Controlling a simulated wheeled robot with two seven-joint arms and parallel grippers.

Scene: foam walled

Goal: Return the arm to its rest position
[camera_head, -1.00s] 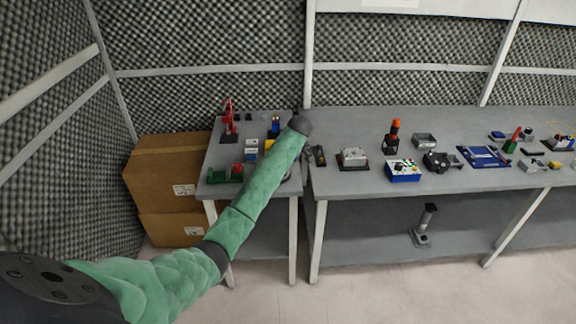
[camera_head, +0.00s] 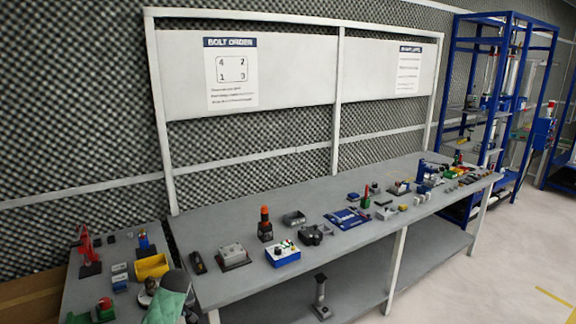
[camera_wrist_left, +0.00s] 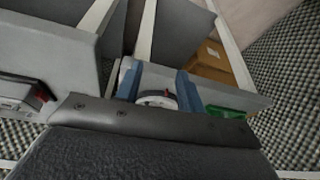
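My left arm in its green quilted sleeve (camera_head: 168,304) enters the head view at the bottom left, over the front of the small left table (camera_head: 90,285). Its hand is mostly hidden there. In the left wrist view, two blue fingers of my left gripper (camera_wrist_left: 156,74) stand apart. A round white piece with a dark centre (camera_wrist_left: 157,99) shows between them; I see no finger closed on it. My right arm and gripper are not in view.
The long grey bench (camera_head: 215,290) holds a blue button box (camera_head: 283,255), an orange-topped dark device (camera_head: 265,226) and several fixtures. A yellow bin (camera_head: 151,267) is close behind my arm. A blue rack (camera_head: 500,110) stands far right; open floor lies in front.

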